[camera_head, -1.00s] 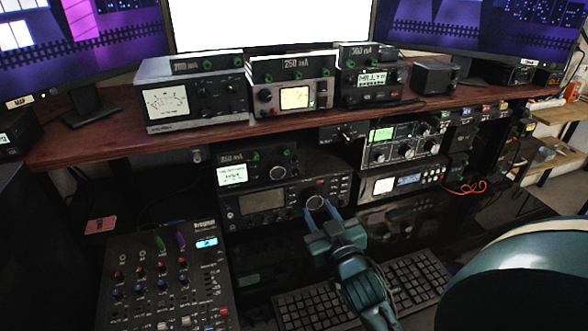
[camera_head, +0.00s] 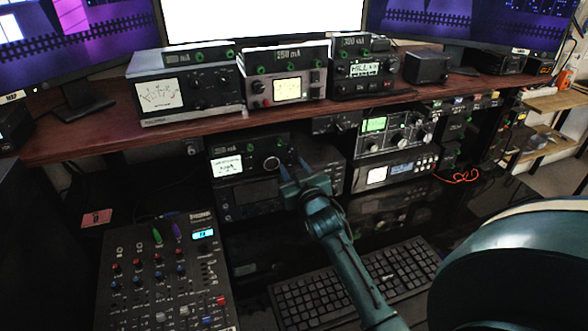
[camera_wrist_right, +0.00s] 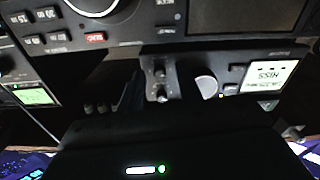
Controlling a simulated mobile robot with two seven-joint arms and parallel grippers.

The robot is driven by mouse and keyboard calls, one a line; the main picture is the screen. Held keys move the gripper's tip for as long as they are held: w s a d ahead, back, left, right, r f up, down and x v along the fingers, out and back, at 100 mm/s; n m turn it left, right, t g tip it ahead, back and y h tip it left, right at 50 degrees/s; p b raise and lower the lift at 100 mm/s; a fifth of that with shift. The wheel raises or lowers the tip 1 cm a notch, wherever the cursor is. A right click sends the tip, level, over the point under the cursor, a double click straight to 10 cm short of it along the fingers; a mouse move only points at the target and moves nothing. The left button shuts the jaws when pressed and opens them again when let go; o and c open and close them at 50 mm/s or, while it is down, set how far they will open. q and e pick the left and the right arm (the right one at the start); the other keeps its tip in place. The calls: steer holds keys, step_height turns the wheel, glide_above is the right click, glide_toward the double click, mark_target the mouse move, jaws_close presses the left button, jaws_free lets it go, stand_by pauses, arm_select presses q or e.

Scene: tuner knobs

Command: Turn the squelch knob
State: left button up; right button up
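No squelch label is readable. My right gripper (camera_head: 292,169) is up at the front of the lower radio stack, just right of a round knob (camera_head: 271,164) on the unit with a small white screen (camera_head: 227,165). Its fingers look spread, with nothing visibly held. In the right wrist view, which looks upside down, a dark finger (camera_wrist_right: 129,94) stands beside small knobs (camera_wrist_right: 160,82). A pale round knob (camera_wrist_right: 206,85) and the white screen (camera_wrist_right: 268,77) are to their right. Contact cannot be told. My left gripper is not in view.
A black radio with a large dial (camera_wrist_right: 95,4) is directly below that unit. A mixer (camera_head: 165,275) is at lower left and a keyboard (camera_head: 350,285) at lower right. The wooden shelf (camera_head: 90,125) with several meters overhangs the stack.

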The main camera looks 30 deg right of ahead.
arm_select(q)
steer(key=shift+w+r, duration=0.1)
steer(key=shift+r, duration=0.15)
arm_select(e)
jaws_close()
arm_select(q)
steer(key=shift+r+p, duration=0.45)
steer(key=shift+p, duration=0.1)
arm_select(e)
steer(key=shift+r+m, duration=0.15)
steer(key=shift+m, duration=0.65)
arm_select(q)
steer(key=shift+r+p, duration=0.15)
steer(key=shift+p, duration=0.3)
arm_select(e)
steer(key=shift+m, duration=0.7)
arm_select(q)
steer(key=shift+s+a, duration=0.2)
arm_select(e)
steer(key=shift+m, duration=0.6)
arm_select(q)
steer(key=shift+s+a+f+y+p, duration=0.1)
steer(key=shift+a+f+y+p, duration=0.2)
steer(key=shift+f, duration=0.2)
arm_select(e)
steer(key=shift+f+m, duration=0.2)
steer(key=shift+m, duration=0.5)
